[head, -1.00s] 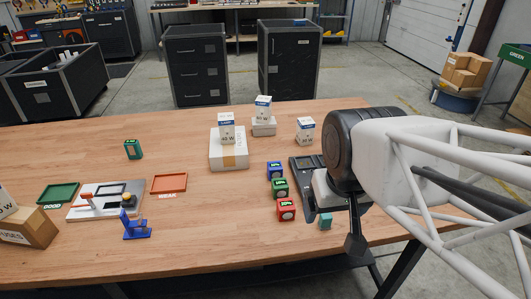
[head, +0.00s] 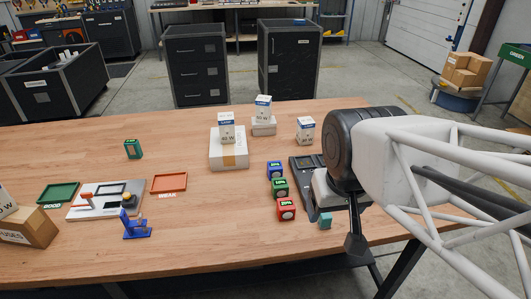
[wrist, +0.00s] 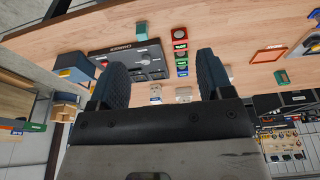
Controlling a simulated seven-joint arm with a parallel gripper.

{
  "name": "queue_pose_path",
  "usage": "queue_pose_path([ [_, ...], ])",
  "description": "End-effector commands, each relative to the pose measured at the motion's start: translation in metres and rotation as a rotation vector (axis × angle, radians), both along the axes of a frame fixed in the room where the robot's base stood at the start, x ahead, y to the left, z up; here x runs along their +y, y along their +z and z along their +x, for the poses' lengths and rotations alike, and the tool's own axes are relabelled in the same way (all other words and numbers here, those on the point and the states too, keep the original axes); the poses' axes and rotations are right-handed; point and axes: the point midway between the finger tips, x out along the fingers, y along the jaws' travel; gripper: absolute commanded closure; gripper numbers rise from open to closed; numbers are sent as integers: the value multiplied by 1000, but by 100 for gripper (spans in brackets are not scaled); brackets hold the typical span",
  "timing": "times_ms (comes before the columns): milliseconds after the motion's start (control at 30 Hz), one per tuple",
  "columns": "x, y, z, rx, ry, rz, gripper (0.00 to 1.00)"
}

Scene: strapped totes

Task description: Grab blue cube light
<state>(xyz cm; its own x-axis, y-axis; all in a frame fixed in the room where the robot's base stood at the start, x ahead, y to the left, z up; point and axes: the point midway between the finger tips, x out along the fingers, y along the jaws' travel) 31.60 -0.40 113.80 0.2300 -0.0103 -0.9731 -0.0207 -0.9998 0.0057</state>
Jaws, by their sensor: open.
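The blue cube light (head: 275,169) stands on the wooden table, at the far end of a short row of cubes. The green cube (head: 280,187) and the red cube (head: 286,209) stand nearer in that row. In the wrist view the row shows between and beyond my fingers, with the red cube (wrist: 180,33) farthest up the picture. My gripper (wrist: 163,65) is open, with two dark fingers apart and nothing held between them. In the head view my arm is to the right of the cubes and covers much of the gripper. The gripper is apart from the blue cube.
A dark panel device (head: 305,166) lies just right of the cubes, partly behind my arm. A small teal block (head: 325,220) is near the front edge. A red tray (head: 169,182) is to the left; table between is clear.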

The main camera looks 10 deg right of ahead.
Motion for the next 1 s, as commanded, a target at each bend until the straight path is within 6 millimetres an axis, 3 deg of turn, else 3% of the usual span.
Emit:
queue_pose_path([
  [267, -2, -2, 5, 23, 25, -26, 27],
  [467, -7, -8, 19, 97, 112, -110, 27],
  [1000, -25, -33, 97, 420, 499, -498, 27],
])
